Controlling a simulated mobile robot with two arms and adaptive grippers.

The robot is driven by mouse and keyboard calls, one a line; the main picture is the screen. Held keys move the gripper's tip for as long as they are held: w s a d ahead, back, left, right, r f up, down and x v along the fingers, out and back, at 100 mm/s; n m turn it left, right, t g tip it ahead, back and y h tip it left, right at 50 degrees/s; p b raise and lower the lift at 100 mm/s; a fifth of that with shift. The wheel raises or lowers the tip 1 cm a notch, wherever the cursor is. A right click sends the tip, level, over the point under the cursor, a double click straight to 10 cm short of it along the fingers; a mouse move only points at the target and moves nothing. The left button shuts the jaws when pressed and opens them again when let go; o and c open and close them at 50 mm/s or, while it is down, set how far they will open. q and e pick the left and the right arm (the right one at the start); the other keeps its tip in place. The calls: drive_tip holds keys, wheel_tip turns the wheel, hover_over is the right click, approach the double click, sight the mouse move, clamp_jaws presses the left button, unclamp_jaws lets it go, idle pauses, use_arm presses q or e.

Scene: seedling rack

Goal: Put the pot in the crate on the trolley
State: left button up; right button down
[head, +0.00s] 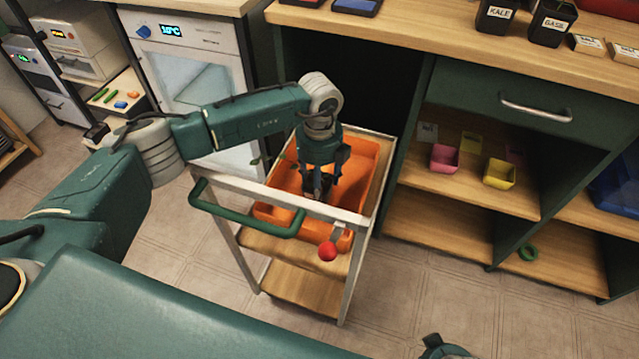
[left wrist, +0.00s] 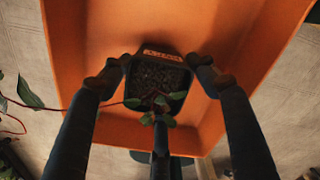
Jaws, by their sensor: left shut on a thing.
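An orange crate (head: 365,170) sits on the trolley (head: 352,262); the crate's orange inside fills much of the left wrist view (left wrist: 108,35). My left gripper (head: 318,192) reaches down into the crate. In the head view the gripper mostly hides the pot.
A cabinet with open shelves (head: 455,200) stands to the right, holding pink and yellow pots. Floor in front is clear.

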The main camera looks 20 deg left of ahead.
use_arm(q)
drive_tip(key=shift+f, duration=0.25)
use_arm(e)
drive_tip(key=shift+r, duration=0.25)
use_arm(q)
drive_tip(key=o, duration=1.3)
use_arm(e)
drive_tip(key=shift+r, duration=0.1)
use_arm(q)
drive_tip(key=shift+r, duration=0.1)
use_arm(e)
drive_tip(key=shift+w, duration=0.1)
use_arm(q)
wheel_tip(320, 180, up, 12)
drive_tip(key=shift+r+p, duration=0.1)
drive_tip(key=shift+p, duration=0.65)
use_arm(e)
drive_tip(key=f, duration=0.1)
drive_tip(key=s+f, duration=0.1)
drive_tip(key=f, duration=0.1)
drive_tip(key=s+f, duration=0.1)
drive_tip(key=f, duration=0.1)
drive_tip(key=shift+d+f, duration=0.1)
